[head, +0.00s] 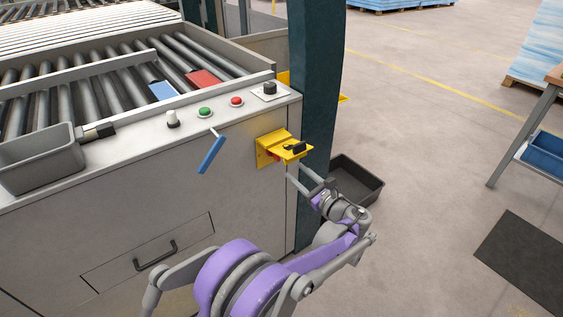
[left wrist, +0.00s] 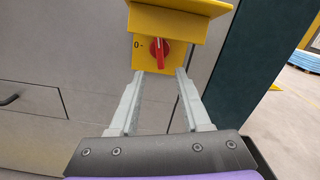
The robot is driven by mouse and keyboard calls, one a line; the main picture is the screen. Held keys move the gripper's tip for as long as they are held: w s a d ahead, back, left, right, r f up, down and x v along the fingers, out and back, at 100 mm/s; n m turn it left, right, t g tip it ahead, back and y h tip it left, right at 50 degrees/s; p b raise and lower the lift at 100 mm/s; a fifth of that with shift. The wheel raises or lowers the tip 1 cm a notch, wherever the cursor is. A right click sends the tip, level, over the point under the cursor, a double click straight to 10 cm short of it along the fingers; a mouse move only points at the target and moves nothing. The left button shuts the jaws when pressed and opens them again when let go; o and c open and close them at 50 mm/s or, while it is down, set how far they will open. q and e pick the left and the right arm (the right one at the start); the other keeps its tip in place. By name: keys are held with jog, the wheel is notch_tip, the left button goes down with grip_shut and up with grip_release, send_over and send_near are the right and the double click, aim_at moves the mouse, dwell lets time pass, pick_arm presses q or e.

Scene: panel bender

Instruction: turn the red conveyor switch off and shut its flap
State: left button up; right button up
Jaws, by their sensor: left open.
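The yellow switch box (head: 268,149) is on the front of the grey machine, near its right edge. In the left wrist view the flap (left wrist: 180,18) stands out above the red switch (left wrist: 160,48), whose grip is about upright. A "0" mark is on the plate to its left. My left gripper (head: 297,171) is open and empty, just below and in front of the box. In the left wrist view its fingertips (left wrist: 160,72) lie either side below the switch; contact cannot be told.
A blue hanging lever (head: 211,154) and red (head: 236,101) and green (head: 204,112) buttons are left of the box. A dark green post (head: 318,70) stands right behind it.

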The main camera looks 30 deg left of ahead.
pick_arm(q)
jog(key=b+x, duration=0.1)
jog(key=x, duration=0.8)
grip_shut()
